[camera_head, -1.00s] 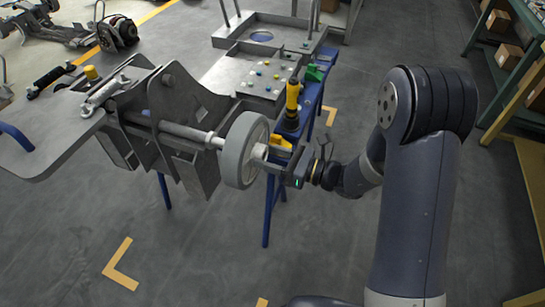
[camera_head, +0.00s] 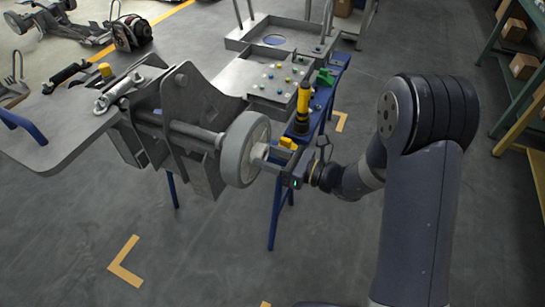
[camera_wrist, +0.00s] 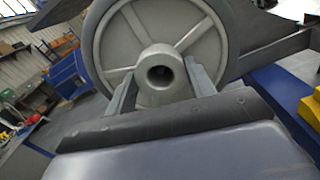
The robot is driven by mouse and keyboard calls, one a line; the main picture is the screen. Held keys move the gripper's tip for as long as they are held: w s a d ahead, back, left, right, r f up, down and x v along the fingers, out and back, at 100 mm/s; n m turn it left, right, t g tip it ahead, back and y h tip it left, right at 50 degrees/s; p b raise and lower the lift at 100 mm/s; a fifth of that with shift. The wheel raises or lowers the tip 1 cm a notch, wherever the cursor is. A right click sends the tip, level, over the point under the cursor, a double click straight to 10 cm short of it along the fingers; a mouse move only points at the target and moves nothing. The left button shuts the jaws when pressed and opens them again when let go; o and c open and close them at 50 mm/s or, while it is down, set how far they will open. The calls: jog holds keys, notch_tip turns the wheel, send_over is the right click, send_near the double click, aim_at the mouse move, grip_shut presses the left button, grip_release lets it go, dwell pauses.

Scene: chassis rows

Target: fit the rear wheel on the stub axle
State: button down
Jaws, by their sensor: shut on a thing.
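The rear wheel (camera_head: 238,152), with a grey tyre and pale spoked hub, stands upright at the right end of the stub axle (camera_head: 198,132). The wheel's inner face and the axle tip are hidden, so I cannot tell how deep the axle sits. My gripper (camera_head: 270,154) is shut on the wheel's hub from the right. In the wrist view, the fingers (camera_wrist: 156,85) flank the hub boss of the wheel (camera_wrist: 128,24). Its bore looks dark, with no axle end visible.
A yellow-and-black tool (camera_head: 303,105) stands behind my gripper on the blue-legged stand (camera_head: 275,215). A grey tray (camera_head: 268,97) with small coloured parts lies beyond the bracket. A damper (camera_head: 117,92) lies at the left. The floor in front is clear.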

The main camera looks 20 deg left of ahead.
aim_at(254, 152)
jog(key=shift+w+a+r+b, duration=0.1)
jog(key=shift+a+b, duration=0.05)
jog(key=shift+a, duration=1.05)
jog(key=shift+w+a+r+b, duration=0.1)
jog(key=shift+a+b, duration=0.05)
jog(key=shift+a, duration=1.05)
jog(key=c, duration=0.5)
grip_release()
jog(key=shift+f, duration=0.3)
jog(key=d, duration=1)
jog(key=shift+s+d+b, duration=0.35)
jog(key=shift+s+b, duration=0.1)
jog(key=a, duration=0.7)
jog(key=a+p, duration=0.1)
jog(key=a, duration=0.3)
jog(key=shift+w, duration=0.4)
jog(key=shift+d, duration=0.25)
jog(key=shift+d, duration=0.1)
